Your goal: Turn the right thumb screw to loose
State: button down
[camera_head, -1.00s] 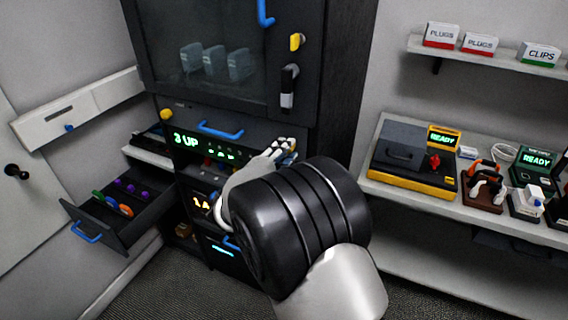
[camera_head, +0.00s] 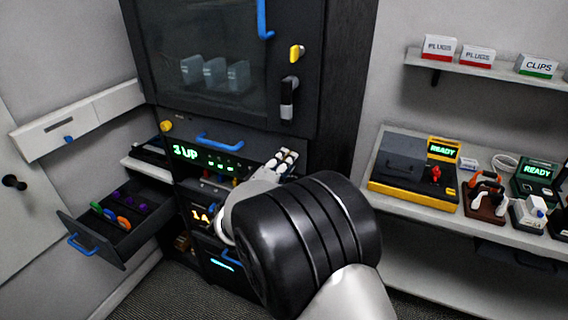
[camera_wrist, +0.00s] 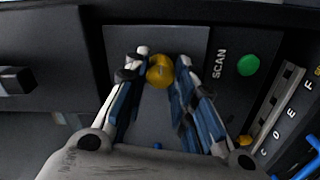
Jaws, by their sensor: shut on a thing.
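The right thumb screw (camera_wrist: 160,71) is a round yellow knob on a dark panel, in the upper middle of the wrist view. My gripper (camera_wrist: 164,62) has one finger on each side of it and is shut on it. In the head view my gripper (camera_head: 284,160) is at the right end of the cabinet's display panel (camera_head: 205,158), and my arm hides the right screw. Another yellow knob (camera_head: 166,126) sits at the panel's left end. I cannot tell how far the right screw is turned.
A green button (camera_wrist: 248,65) marked SCAN is right of the fingers. An open drawer (camera_head: 85,232) with coloured rings juts out at the left. A shelf (camera_head: 400,203) with several devices stands at the right. A blue handle (camera_head: 220,142) is above the display.

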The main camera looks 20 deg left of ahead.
jog(key=c, duration=1.3)
grip_release()
jog(key=s, duration=0.8)
jog(key=s+a, duration=0.1)
jog(key=s, duration=0.3)
jog(key=shift+r, duration=0.25)
jog(key=shift+d, duration=0.1)
